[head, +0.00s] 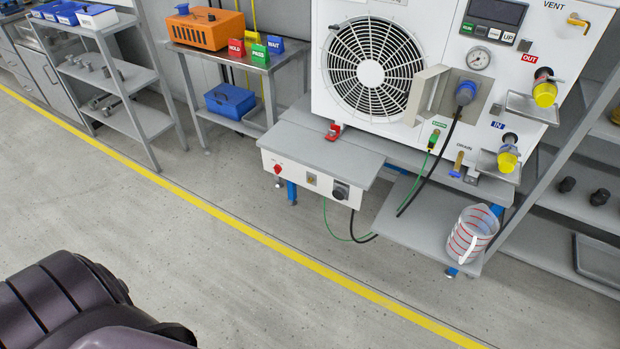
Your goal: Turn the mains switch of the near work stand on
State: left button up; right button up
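The near work stand has a grey top (330,152) with a white control box (306,188) under its front edge. A small red rotary switch (277,169) sits at the left end of the box's front face and looks like the mains switch. Its marks are too small to read, so I cannot tell its position. To its right are a small beige fitting (312,181) and a dark round socket or plug (341,191) with a black cable. Part of my own dark arm shows at the bottom left, well apart from the stand. Neither gripper is in view.
A white pump unit with a fan (372,66) stands on the work stand. A striped jug (470,233) stands on the low shelf (420,222). Black and green cables hang beside the box. A yellow floor line (232,225) crosses clear floor in front.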

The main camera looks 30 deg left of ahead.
aim_at(277, 168)
jog(key=u, duration=1.25)
jog(key=i+j+z, duration=0.1)
jog(key=i+j, duration=0.15)
jog(key=i+j+z, duration=0.1)
jog(key=j, duration=0.4)
jog(key=i, duration=0.1)
